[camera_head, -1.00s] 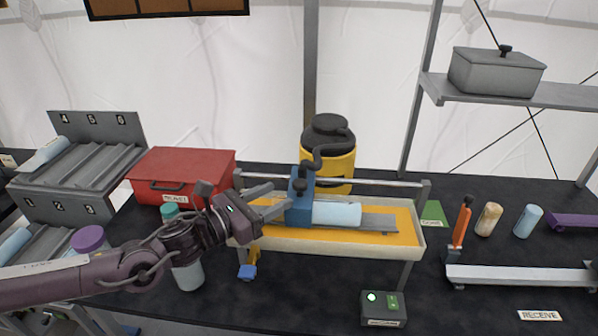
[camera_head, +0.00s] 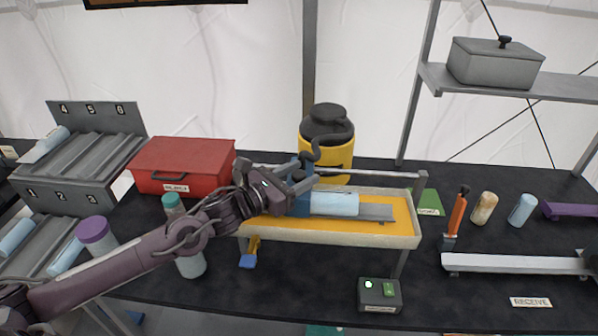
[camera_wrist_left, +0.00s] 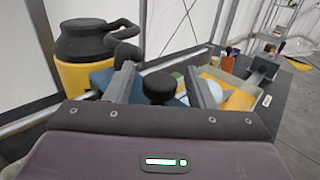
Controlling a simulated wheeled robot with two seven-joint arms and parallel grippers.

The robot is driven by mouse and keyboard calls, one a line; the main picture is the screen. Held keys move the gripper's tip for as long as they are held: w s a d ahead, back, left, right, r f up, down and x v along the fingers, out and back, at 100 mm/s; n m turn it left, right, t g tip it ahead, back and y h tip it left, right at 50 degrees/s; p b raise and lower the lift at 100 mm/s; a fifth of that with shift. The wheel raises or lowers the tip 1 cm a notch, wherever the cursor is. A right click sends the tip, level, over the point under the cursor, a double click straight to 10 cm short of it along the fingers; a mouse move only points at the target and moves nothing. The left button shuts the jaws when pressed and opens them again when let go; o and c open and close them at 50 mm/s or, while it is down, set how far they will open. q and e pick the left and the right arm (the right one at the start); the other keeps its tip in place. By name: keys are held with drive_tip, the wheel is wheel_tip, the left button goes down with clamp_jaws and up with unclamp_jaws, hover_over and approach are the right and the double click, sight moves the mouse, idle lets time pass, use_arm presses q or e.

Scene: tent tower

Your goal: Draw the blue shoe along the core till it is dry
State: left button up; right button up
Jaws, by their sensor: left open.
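The blue shoe (camera_head: 301,198) rides on the rail over the yellow-floored tray (camera_head: 408,243). It stands against the left end of the pale blue core (camera_head: 336,204), which lies on a grey support in the tray. My left gripper (camera_head: 305,179) is open at the top of the shoe and partly hides it. In the left wrist view the two fingers (camera_wrist_left: 160,85) stand on either side of the shoe's black knob (camera_wrist_left: 158,87), with the blue body (camera_wrist_left: 112,82) behind. I cannot tell whether the fingers touch the knob. My right gripper is not in view.
A yellow jug with a black top (camera_head: 327,140) stands just behind the tray. A red case (camera_head: 182,165) and a teal-capped bottle (camera_head: 190,262) are to the left. A small box with a lit button (camera_head: 379,295) sits in front.

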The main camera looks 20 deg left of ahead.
use_arm(q)
drive_tip(key=shift+c, duration=0.2)
clamp_jaws()
drive_tip(key=shift+a+f, duration=0.15)
drive_tip(key=shift+a, duration=0.1)
drive_tip(key=a+b, duration=0.1)
drive_tip(key=s+a+b, duration=0.1)
drive_tip(key=a, duration=0.3)
drive_tip(key=shift+s+b, duration=0.25)
drive_tip(key=shift+b, duration=0.15)
drive_tip(key=shift+s+a, duration=0.15)
drive_tip(key=shift+a, duration=0.2)
drive_tip(key=shift+d, duration=0.15)
drive_tip(key=shift+o, duration=0.2)
unclamp_jaws()
